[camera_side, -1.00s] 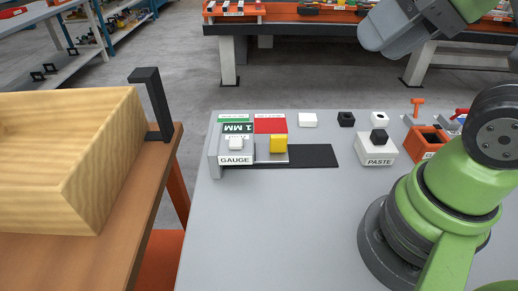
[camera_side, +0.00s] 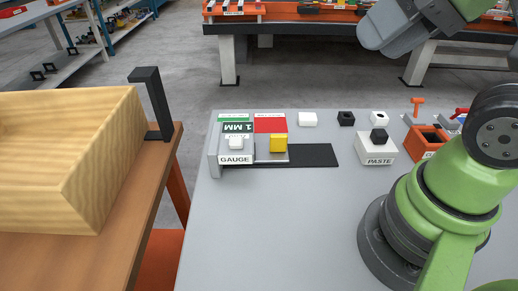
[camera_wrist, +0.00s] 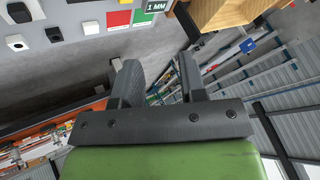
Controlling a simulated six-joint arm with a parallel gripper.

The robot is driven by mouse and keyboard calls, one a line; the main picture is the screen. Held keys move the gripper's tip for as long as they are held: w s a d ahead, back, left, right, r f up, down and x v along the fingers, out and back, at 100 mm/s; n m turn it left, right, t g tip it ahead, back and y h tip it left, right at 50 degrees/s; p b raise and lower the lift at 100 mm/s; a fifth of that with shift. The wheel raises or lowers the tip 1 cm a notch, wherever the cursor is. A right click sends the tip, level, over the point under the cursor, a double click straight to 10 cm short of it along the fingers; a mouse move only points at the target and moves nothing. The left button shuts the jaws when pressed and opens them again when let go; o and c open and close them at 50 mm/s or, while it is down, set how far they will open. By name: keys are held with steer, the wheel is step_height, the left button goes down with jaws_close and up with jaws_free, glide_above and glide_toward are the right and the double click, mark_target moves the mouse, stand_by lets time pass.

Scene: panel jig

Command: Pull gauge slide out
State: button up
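The gauge (camera_side: 236,142) stands at the left end of the grey table in the side view, with a green strip, a "1 MM" label, a white knob and a "GAUGE" label. Beside it on the right is a slide piece with a red panel (camera_side: 270,124) and a yellow knob (camera_side: 279,143), next to a black strip (camera_side: 316,155). In the wrist view the red panel (camera_wrist: 119,18) and the "1 MM" label (camera_wrist: 155,6) show at the top edge. My gripper (camera_wrist: 160,75) is open and empty, well away from the gauge. Its fingers are outside the side view.
A white PASTE block (camera_side: 376,150) with a black knob and an orange box (camera_side: 424,143) stand to the right. Small white and black blocks (camera_side: 307,119) sit at the back. A wooden bin (camera_side: 95,165) is on a separate table at left. The front of the grey table is clear.

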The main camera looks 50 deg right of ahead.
steer(key=n+g+h, duration=0.2)
steer(key=n+g, duration=0.5)
steer(key=n, duration=0.6)
glide_above(279, 135)
step_height(279, 135, down, 18)
steer(key=shift+f, duration=0.9)
step_height(279, 135, down, 9)
steer(key=shift+f, duration=0.15)
jaws_close()
